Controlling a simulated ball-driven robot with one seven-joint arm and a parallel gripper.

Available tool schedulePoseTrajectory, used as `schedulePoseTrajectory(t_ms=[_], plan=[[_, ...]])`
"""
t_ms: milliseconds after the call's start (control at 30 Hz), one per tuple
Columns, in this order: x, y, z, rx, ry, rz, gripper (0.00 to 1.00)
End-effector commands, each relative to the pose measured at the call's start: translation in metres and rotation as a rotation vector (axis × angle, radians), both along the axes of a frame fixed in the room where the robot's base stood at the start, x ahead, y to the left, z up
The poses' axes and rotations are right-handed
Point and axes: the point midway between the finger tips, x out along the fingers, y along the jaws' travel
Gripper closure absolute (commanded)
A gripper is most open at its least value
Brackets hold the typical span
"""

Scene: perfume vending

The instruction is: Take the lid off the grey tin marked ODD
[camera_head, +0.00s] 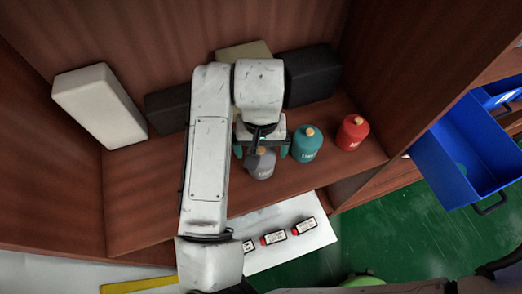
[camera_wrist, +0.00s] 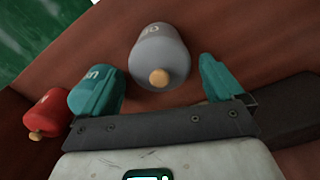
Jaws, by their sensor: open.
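The grey tin (camera_head: 262,165) stands on the wooden shelf, partly hidden by my gripper in the head view. In the wrist view the grey tin (camera_wrist: 160,45) is in the upper middle, with a tan knob (camera_wrist: 159,77) on its lid end. Its pale lettering is too cut off to read surely. My gripper (camera_head: 261,150) is open, its teal fingers spread to either side of the knob in the picture. In the wrist view my gripper (camera_wrist: 158,76) holds nothing. I cannot tell how far the fingers are from the lid.
A teal tin (camera_head: 306,146) and a red tin (camera_head: 351,134) stand to the right, close by. Boxes, one white (camera_head: 100,105) and one black (camera_head: 311,75), stand along the back. Small labelled boxes lie on a white board (camera_head: 290,255) in front. A blue bin (camera_head: 455,150) is at right.

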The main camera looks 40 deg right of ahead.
Motion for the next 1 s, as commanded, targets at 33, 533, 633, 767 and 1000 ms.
schedulePoseTrajectory(t_ms=[33,533,633,767,1000], plan=[[0.0000,-0.0001,0.0001,0.000,0.000,0.000,0.11],[-0.0001,-0.0002,0.0000,0.000,0.000,0.000,0.59],[-0.0001,-0.0002,-0.0003,0.001,0.001,0.000,0.68],[-0.0003,-0.0002,-0.0008,0.001,0.002,0.000,0.69],[-0.0004,-0.0002,-0.0015,0.002,0.002,0.000,0.70]])
